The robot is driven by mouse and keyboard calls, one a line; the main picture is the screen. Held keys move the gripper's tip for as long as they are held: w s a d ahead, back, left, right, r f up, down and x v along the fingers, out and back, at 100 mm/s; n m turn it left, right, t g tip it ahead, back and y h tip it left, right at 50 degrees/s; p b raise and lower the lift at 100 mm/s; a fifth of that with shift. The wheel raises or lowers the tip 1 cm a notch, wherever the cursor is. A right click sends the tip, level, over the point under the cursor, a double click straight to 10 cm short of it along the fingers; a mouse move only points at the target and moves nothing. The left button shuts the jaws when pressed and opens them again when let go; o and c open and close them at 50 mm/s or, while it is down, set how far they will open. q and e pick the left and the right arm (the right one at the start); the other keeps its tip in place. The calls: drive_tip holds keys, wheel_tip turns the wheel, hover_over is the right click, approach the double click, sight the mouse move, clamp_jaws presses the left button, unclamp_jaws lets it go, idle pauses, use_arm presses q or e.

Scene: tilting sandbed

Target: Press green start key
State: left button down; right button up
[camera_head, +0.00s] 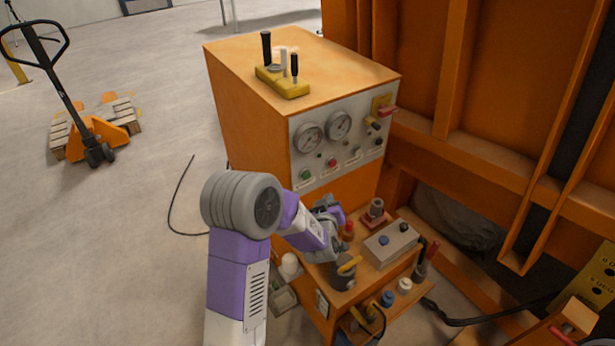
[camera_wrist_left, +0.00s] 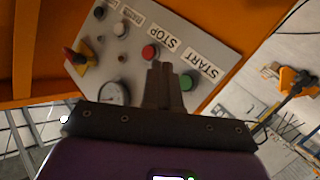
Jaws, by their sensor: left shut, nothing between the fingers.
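The green start key (camera_head: 306,174) is a round button at the lower left of the grey panel on the orange cabinet. In the left wrist view the green start key (camera_wrist_left: 187,82) shows beside the START label, partly behind my fingers. My left gripper (camera_head: 330,207) is in front of the panel, below and to the right of the key. In the left wrist view my left gripper (camera_wrist_left: 160,72) is shut and empty, its fingertips pointing at the panel between the green key and the red button. Contact with the panel cannot be told. My right gripper is not in view.
A red button (camera_wrist_left: 150,51) sits next to the STOP label. Two gauges (camera_head: 308,137) are above the keys. A lower shelf with a grey switch box (camera_head: 391,241) and several small items lies below the panel. A yellow lever block (camera_head: 283,82) stands on top.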

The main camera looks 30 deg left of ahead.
sight(306, 175)
use_arm(q)
drive_tip(key=w+a, duration=0.3)
drive_tip(key=a, duration=0.4)
drive_tip(key=shift+a, duration=0.2)
idle(1.9)
drive_tip(key=shift+w+a+b, duration=0.15)
drive_tip(key=shift+a+b, duration=0.2)
drive_tip(key=shift+b, duration=0.25)
drive_tip(key=shift+w+a+b, duration=0.15)
drive_tip(key=shift+a+b, duration=0.15)
drive_tip(key=shift+a, duration=0.2)
idle(0.4)
drive_tip(key=shift+d, duration=0.15)
idle(0.3)
drive_tip(key=shift+s+d, duration=0.35)
drive_tip(key=shift+d, duration=0.35)
